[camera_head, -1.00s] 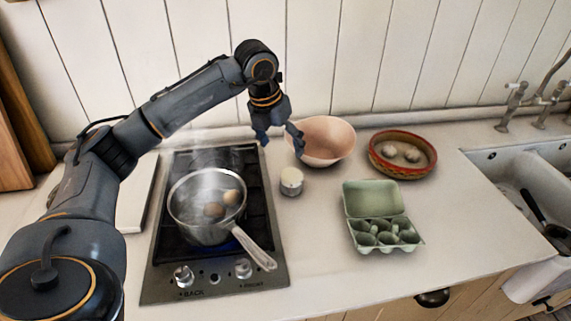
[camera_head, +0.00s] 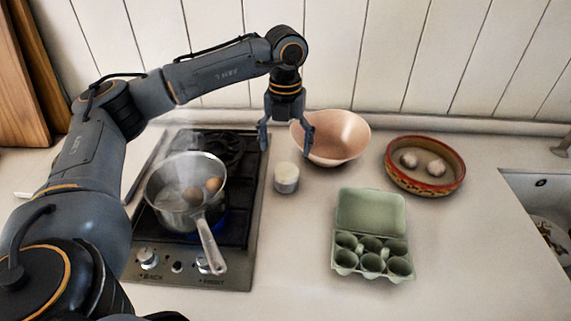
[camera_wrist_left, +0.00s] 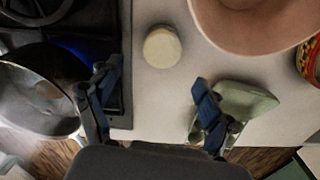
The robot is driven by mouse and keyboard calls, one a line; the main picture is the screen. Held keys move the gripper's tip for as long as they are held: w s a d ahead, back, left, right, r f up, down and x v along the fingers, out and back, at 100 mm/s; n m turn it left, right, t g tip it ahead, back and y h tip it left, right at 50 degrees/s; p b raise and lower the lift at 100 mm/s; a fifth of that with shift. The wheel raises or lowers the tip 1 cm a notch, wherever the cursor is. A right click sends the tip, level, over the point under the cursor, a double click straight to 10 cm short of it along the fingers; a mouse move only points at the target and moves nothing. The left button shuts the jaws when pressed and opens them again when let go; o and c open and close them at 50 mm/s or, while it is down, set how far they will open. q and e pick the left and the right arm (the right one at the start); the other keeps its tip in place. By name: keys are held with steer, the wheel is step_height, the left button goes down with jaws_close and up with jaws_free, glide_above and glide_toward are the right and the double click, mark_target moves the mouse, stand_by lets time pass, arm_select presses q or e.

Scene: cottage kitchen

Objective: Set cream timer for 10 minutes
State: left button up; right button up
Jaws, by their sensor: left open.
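The cream timer (camera_head: 287,178) is a small round cylinder standing on the white counter, just right of the stove. It also shows from above in the left wrist view (camera_wrist_left: 162,46), ahead of and between the fingers. My left gripper (camera_head: 287,143) is open, pointing down above and slightly behind the timer, apart from it. In the left wrist view its two fingers (camera_wrist_left: 153,100) are spread wide with nothing between them. My right gripper does not show. The timer's dial markings are too small to read.
A steaming pan (camera_head: 178,212) with eggs sits on the lit stove (camera_head: 240,240), left of the timer. A pink bowl (camera_head: 345,135) stands close behind right. A green egg carton (camera_head: 371,213) lies in front right, and a patterned dish (camera_head: 440,187) farther right.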

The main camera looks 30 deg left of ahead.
mark_target(286, 169)
arm_select(q)
step_height(286, 169, down, 6)
steer(key=shift+d+p, duration=0.1)
steer(key=shift+p, duration=0.3)
steer(key=shift+w+f, duration=0.1)
steer(key=shift+f, duration=0.45)
steer(key=c, duration=1.1)
steer(key=shift+f+m, duration=0.15)
steer(key=shift+m, duration=0.15)
steer(key=shift+c, duration=0.2)
steer(key=shift+m+b, duration=0.3)
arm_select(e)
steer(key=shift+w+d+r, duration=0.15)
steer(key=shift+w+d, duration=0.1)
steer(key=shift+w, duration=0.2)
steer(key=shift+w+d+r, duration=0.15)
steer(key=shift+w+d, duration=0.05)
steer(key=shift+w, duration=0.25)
